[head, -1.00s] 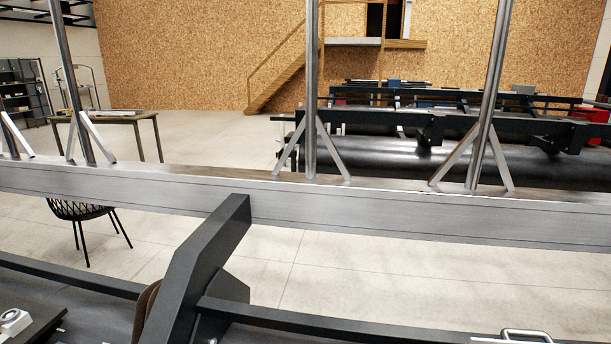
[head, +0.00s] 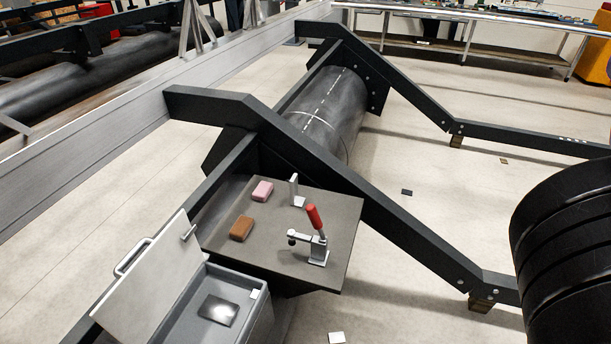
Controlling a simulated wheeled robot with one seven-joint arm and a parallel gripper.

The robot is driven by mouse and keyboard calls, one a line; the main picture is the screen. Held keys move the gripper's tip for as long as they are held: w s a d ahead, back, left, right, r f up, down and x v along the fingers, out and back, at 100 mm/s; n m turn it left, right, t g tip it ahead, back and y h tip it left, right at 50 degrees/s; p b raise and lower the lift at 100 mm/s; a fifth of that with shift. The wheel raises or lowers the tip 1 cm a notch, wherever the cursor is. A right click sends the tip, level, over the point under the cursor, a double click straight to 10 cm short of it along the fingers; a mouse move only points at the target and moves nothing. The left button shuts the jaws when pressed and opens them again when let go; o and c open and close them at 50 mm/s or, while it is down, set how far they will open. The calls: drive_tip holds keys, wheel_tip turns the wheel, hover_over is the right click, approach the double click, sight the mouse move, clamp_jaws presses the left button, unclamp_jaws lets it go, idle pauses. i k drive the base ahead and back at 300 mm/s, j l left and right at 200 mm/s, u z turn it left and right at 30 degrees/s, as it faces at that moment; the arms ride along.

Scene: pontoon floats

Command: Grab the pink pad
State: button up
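The pink pad (head: 262,191) is a small block lying on a dark grey board (head: 340,240), near its back left edge in the head view. A brown block (head: 241,228) of similar size lies in front of it, a short gap apart. A metal angle bracket (head: 296,190) stands to the right of the pink pad. My gripper is not in view.
A toggle clamp with a red handle (head: 314,216) stands on the board's right part. An open grey box (head: 240,297) with a raised white lid (head: 150,285) is at front left. Black beams (head: 380,200) cross behind the board. Black cylinder (head: 570,250) at right.

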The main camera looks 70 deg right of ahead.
sight(262, 191)
drive_tip(key=z, duration=1.05)
drive_tip(key=i+l+u, duration=0.35)
drive_tip(key=l, duration=0.4)
drive_tip(key=i+l+u, duration=0.15)
drive_tip(key=i+l, duration=0.2)
drive_tip(key=u, duration=1.25)
